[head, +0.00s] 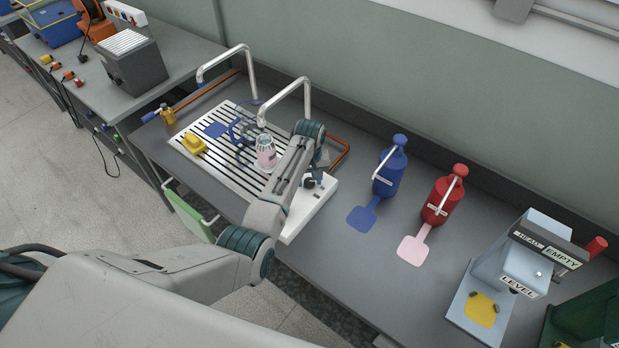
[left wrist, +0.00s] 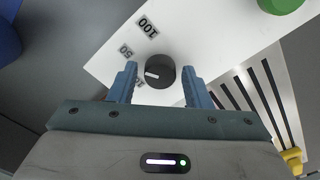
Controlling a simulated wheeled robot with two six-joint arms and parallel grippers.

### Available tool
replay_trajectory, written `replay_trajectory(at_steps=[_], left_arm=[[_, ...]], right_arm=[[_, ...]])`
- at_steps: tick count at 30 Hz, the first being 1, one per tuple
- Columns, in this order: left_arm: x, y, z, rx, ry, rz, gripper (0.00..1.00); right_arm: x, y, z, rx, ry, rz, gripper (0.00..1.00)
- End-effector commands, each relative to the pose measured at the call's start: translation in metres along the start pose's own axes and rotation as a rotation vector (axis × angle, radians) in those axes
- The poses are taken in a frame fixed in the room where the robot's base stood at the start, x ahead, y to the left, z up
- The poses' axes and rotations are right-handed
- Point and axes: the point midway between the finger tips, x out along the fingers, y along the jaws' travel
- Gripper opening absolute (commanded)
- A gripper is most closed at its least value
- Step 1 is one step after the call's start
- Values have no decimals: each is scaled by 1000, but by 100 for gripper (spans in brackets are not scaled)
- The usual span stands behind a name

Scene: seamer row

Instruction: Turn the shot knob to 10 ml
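The shot knob (left wrist: 160,72) is a black round dial with a white pointer mark. It sits on a white panel (left wrist: 105,63), which also shows in the head view (head: 296,222). Labels 100 (left wrist: 148,27) and 50 (left wrist: 126,50) are readable; a lower label, apparently 10 (left wrist: 138,84), is partly hidden by a finger. The pointer faces left in the left wrist view, between 50 and the lower label. My left gripper (left wrist: 160,88) is open, with one blue finger on each side of the knob and gaps showing. My right gripper is not in view.
Curved pipes (head: 290,95) stand behind. Blue (head: 389,178) and red (head: 440,203) bottles and a LEVEL machine (head: 512,265) stand to the right.

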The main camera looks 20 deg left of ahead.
Motion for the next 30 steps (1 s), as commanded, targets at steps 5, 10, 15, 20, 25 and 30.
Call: replay_trajectory(at_steps=[5, 10, 15, 20, 25, 30], left_arm=[[0, 0, 0, 0, 0, 0, 9], [0, 0, 0, -5, 0, 0, 9], [-1, 0, 0, -42, 0, 0, 9], [-2, 0, 0, -124, 0, -1, 9], [-2, 0, -1, -261, 0, -1, 9], [-1, 0, -1, -422, 1, 0, 9]], right_arm=[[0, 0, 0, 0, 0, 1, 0], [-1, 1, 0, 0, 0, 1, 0], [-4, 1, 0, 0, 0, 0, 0], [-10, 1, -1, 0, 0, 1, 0], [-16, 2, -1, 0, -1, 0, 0], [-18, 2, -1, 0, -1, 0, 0]])
